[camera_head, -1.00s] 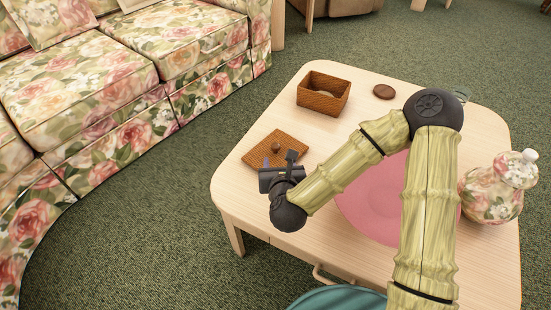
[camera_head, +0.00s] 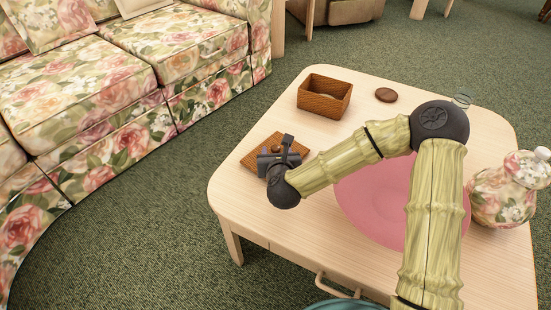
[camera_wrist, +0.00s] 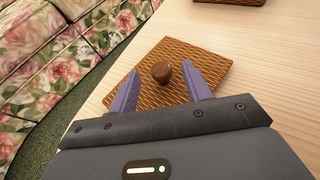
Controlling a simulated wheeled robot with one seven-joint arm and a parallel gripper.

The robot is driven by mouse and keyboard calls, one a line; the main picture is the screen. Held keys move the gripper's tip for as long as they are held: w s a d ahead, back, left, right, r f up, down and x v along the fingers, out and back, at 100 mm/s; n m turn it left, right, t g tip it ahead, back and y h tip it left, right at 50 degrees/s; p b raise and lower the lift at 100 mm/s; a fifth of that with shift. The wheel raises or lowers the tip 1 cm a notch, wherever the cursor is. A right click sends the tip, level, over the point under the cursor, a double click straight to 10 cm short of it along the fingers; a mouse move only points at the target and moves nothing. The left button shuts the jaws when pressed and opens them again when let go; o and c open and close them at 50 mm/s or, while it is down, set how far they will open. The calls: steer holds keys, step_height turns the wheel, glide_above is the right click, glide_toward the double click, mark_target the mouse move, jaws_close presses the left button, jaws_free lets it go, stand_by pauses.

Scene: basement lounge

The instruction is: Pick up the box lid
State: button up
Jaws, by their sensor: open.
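My gripper (camera_wrist: 158,82) is open, one purple finger on each side of the knob's line, with nothing held. Whether the fingers touch the lid cannot be told. The open woven box (camera_head: 324,100) stands farther back on the table.
A pink round mat (camera_head: 375,205) lies mid-table under my arm. A floral jar (camera_head: 505,195) stands at the right, and a small brown disc (camera_head: 386,95) and a glass item (camera_head: 462,99) at the back. A floral sofa (camera_head: 120,90) stands left of the table (camera_head: 250,225).

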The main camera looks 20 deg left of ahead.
mark_target(276, 149)
steer(key=b+x, duration=0.2)
steer(key=x, duration=0.1)
steer(key=shift+w+a+f, duration=0.1)
steer(key=shift+w+f, duration=0.15)
steer(key=shift+f, duration=0.05)
steer(key=shift+r, duration=0.1)
jaws_close()
step_height(276, 149, up, 10)
steer(key=p, duration=0.6)
stand_by(0.5)
